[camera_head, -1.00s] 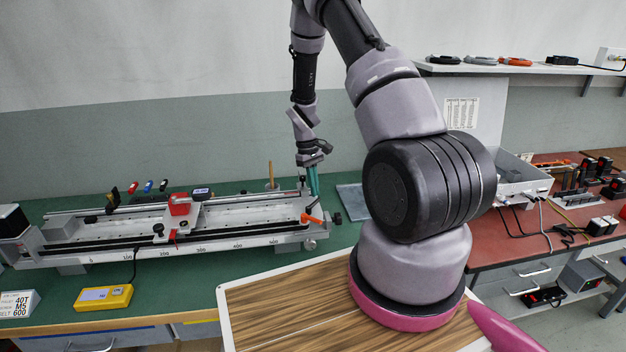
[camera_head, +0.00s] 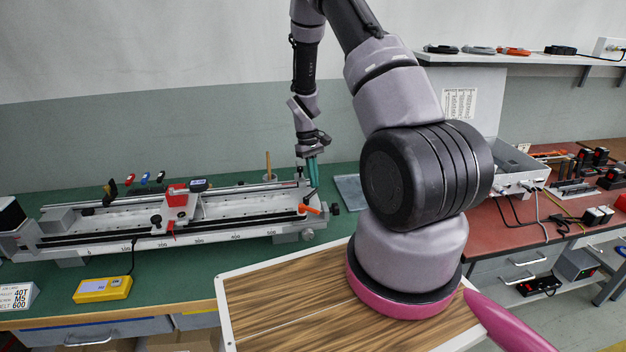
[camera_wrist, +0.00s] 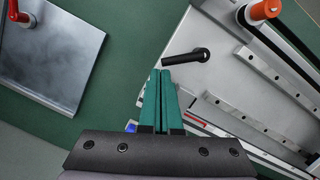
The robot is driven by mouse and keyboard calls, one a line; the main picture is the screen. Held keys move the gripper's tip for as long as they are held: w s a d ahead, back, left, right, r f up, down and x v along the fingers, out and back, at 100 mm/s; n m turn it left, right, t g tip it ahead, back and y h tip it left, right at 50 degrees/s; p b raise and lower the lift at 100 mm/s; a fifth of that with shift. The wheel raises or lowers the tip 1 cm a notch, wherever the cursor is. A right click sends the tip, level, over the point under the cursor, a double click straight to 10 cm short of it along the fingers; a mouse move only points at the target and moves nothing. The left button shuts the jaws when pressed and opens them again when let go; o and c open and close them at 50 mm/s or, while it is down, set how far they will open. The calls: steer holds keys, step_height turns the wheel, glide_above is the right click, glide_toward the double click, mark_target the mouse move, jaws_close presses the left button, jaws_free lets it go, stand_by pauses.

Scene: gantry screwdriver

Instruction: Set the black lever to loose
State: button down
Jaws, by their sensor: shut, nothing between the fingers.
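The black lever (camera_wrist: 187,57) shows in the wrist view on the end plate of the gantry rig. Its round pivot is at the right and its arm points left. My gripper (camera_wrist: 160,74) is shut and empty. Its teal fingertips are just below the lever's free end in the picture; I cannot tell whether they touch it. In the head view my gripper (camera_head: 312,184) points down at the right end of the gantry (camera_head: 95,241). The lever is too small there to make out clearly.
An orange handle (camera_wrist: 264,10) stands on the rig near the lever; it also shows in the head view (camera_head: 311,209). Grey rails (camera_wrist: 275,75) run right of my fingers. A grey plate (camera_wrist: 50,60) lies at the left. Green bench top between is clear.

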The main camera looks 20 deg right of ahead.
steer(key=shift+s+d, duration=0.1)
steer(key=s+m+t+y, duration=0.1)
steer(key=s+m+y, duration=0.1)
steer(key=s+m, duration=0.5)
steer(key=d+m, duration=0.1)
steer(key=m, duration=0.5)
steer(key=shift+s+m+y, duration=0.3)
steer(key=shift+m+y, duration=0.1)
steer(key=shift+s+a, duration=0.1)
stand_by(0.4)
steer(key=shift+r, duration=0.1)
steer(key=v, duration=1)
steer(key=shift+s, duration=0.2)
stand_by(0.3)
